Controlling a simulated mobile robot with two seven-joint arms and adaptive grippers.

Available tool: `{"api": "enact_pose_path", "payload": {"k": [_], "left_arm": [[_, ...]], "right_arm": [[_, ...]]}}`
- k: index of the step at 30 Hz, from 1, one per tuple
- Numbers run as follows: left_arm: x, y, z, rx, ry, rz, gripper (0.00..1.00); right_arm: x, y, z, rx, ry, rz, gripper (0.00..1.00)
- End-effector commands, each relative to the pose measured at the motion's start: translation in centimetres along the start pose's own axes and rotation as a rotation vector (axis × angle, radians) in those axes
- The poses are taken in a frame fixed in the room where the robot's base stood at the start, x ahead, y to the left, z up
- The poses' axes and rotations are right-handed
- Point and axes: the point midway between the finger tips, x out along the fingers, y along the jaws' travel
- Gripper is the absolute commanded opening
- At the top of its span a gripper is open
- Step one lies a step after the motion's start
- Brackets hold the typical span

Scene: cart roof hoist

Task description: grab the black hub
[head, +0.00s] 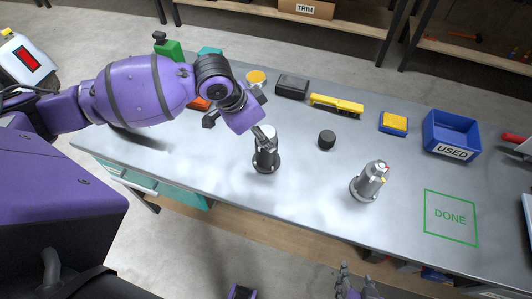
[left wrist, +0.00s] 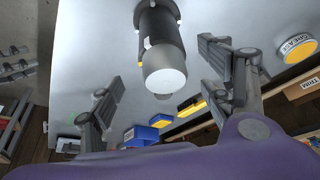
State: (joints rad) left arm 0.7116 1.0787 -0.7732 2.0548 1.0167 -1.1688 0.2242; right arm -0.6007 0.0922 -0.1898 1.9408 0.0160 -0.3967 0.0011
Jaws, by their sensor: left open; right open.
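The black hub (head: 266,158), a dark upright cylinder with a pale top and a round base flange, stands on the grey bench. In the left wrist view the hub (left wrist: 161,32) shows its pale end toward the camera, between the two fingers. My left gripper (head: 238,128) is open above and beside the hub, its near finger overlapping the hub's top in the head view. In the wrist view, gaps show between the hub and both fingers of the left gripper (left wrist: 160,72). My right gripper (head: 356,284) is open and empty in front of the bench's front edge.
A silver hub (head: 370,181) and a black puck (head: 327,140) stand right of the black hub. Behind are a black box (head: 292,86), a yellow tool (head: 336,105) and a yellow-lidded tin (head: 256,77). A blue USED bin (head: 452,133) and green DONE square (head: 450,216) lie right.

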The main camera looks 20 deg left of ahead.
Motion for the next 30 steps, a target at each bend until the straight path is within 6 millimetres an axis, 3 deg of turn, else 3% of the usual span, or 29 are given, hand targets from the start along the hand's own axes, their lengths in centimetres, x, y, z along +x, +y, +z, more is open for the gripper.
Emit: {"api": "enact_pose_path", "payload": {"k": [5,15,23,30], "left_arm": [[2.2,0.0,0.2,0.002,-0.002,0.003,0.72],[6.6,-0.2,0.6,0.005,-0.001,0.001,0.72],[6.9,-0.3,0.6,0.006,-0.001,0.000,0.72],[6.8,-0.3,0.5,0.006,-0.001,0.000,0.43]], "right_arm": [[-0.3,-0.1,0.9,0.008,-0.016,0.001,0.48],[-0.2,-0.1,0.7,0.008,-0.012,0.001,0.48],[0.0,0.0,0.3,0.001,-0.004,0.001,0.48],[0.0,0.1,0.2,-0.004,-0.003,0.001,0.48]]}}
